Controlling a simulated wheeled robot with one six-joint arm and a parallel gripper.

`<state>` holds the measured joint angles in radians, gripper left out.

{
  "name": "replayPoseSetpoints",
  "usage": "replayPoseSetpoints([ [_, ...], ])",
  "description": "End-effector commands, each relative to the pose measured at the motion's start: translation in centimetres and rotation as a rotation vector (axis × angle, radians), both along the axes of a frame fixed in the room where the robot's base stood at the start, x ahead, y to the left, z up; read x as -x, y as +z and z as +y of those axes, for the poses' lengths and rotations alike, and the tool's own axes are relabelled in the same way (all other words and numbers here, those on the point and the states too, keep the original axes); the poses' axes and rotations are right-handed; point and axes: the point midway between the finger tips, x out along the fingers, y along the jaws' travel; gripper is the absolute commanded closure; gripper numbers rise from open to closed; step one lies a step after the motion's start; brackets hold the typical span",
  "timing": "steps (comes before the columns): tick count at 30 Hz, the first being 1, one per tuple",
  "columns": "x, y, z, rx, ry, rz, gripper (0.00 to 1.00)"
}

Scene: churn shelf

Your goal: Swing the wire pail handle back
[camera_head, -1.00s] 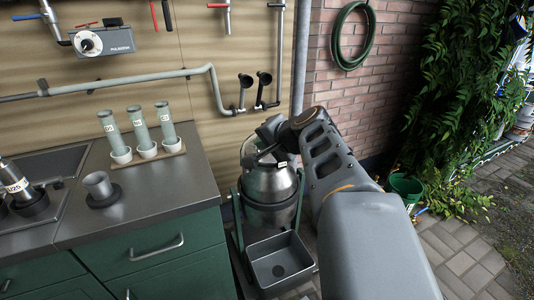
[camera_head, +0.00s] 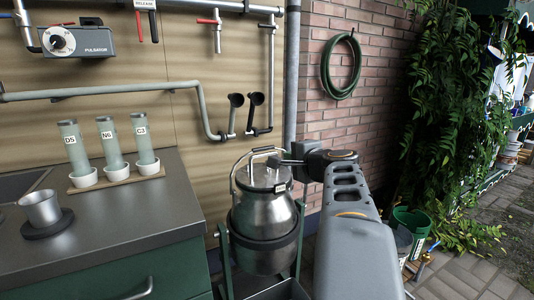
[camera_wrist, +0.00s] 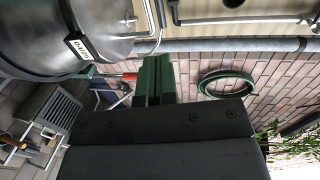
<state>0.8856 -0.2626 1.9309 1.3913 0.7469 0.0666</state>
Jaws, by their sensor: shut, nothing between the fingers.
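A rounded metal pail (camera_head: 262,218) hangs in a green stand beside the counter, its lid facing up. Its wire handle (camera_head: 233,174) rises at the left of the lid and arches over toward the top. My gripper (camera_head: 284,164) is just right of the lid at about lid height; the head view hides its fingertips. In the wrist view its green fingers (camera_wrist: 157,78) are shut together with nothing between them. The pail's shiny side (camera_wrist: 60,32), with a white label, fills the upper left there, apart from the fingers. I cannot tell whether my gripper touches the handle.
The grey counter (camera_head: 115,225) with three labelled tubes (camera_head: 107,142) stands left of the pail. Pipes (camera_head: 200,100) run along the wall behind. A brick wall with a green hose (camera_head: 330,70) is behind my arm. A green bucket (camera_head: 408,220) stands on the paving at right.

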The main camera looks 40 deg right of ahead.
Motion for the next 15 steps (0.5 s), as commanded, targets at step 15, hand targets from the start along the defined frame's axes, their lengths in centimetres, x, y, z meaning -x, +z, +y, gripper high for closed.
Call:
replayPoseSetpoints([
  [15, -5.4, -1.3, -0.6, -0.001, 0.005, 0.003, 1.00],
])
